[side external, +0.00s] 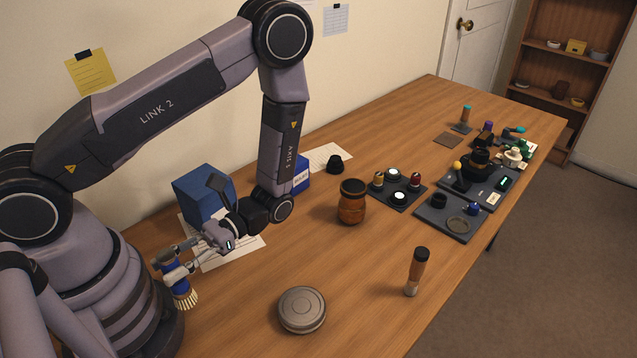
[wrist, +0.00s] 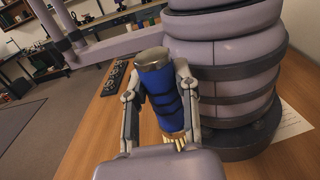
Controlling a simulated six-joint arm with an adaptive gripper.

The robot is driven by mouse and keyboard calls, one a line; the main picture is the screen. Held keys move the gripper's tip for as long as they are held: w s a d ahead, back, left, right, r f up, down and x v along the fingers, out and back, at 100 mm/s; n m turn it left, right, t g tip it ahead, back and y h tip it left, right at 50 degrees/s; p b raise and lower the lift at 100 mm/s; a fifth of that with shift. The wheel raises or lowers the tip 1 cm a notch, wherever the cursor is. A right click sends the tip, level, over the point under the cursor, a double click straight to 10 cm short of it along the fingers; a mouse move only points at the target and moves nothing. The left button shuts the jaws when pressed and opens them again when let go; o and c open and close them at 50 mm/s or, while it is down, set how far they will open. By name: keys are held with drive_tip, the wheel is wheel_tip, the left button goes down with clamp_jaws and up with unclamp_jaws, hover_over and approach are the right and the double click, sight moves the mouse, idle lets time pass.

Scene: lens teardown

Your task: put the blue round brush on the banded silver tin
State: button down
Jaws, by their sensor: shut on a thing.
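The blue round brush (wrist: 158,92) has a blue body, a silver end cap and pale bristles. In the side view the brush (side external: 180,287) is at the lower left, close beside my base, with its bristles pointing down. My gripper (side external: 172,272) is shut on its body; in the wrist view my gripper's fingers (wrist: 161,110) press it from both sides. Whether the bristles touch the table I cannot tell. The banded silver tin (side external: 302,309) is round and flat, lying on the table to the right of my gripper, with nothing on it.
An upright black-capped orange bottle (side external: 417,272) is to the tin's right. A blue box (side external: 204,192) stands behind my gripper. Dark trays (side external: 437,224) with small parts fill the far right. Table between brush and tin is clear.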

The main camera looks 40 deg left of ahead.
drive_tip(key=w+d+r+n+t+h, duration=0.1)
drive_tip(key=w+d+n+t+h, duration=1.05)
drive_tip(key=w+n+h, duration=0.35)
drive_tip(key=shift+m+t+h, duration=0.4)
drive_tip(key=shift+t+h, duration=0.05)
drive_tip(key=shift+h, duration=0.45)
drive_tip(key=f, duration=0.4)
drive_tip(key=a+f, duration=0.1)
drive_tip(key=f, duration=0.2)
drive_tip(key=shift+w, duration=0.2)
drive_tip(key=shift+f, duration=0.3)
drive_tip(key=shift+f, duration=0.1)
drive_tip(key=c, duration=0.8)
unclamp_jaws()
drive_tip(key=shift+c, duration=0.2)
